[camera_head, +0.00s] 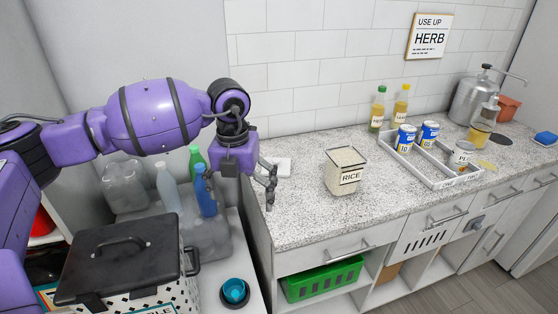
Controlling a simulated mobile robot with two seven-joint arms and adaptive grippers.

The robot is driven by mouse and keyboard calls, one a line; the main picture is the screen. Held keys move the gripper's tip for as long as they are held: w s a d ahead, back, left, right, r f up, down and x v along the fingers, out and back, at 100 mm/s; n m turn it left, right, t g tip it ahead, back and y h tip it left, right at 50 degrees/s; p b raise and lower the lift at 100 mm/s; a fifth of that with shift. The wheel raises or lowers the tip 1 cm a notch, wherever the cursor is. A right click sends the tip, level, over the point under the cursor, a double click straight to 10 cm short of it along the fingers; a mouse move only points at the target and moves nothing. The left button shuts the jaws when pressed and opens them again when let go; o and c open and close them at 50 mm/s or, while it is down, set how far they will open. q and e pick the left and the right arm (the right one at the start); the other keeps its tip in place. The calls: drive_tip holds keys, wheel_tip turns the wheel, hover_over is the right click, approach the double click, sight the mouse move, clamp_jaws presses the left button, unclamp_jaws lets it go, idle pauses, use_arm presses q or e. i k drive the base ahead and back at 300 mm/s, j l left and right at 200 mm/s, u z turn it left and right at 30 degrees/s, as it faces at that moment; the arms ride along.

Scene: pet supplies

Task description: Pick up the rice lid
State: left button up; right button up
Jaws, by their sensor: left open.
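A clear square container (345,176) labelled RICE stands upright on the speckled counter, with pale rice showing at its top. A flat white square piece (284,163), which looks like the rice lid, lies on the counter to the left of the container, near the wall. My left gripper (271,188) is open and empty, pointing down over the counter's left end. It is in front of the white piece in the picture and left of the container. It hides part of the white piece, and I cannot tell the gap between them. My right gripper is not in view.
A divided white tray (437,175) with several cans is on the right. Two bottles (378,110) stand behind it. A black-lidded box (119,260) and bottles are at the lower left. The counter front between container and edge is clear.

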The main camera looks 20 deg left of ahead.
sight(284, 164)
drive_tip(key=i, duration=0.85)
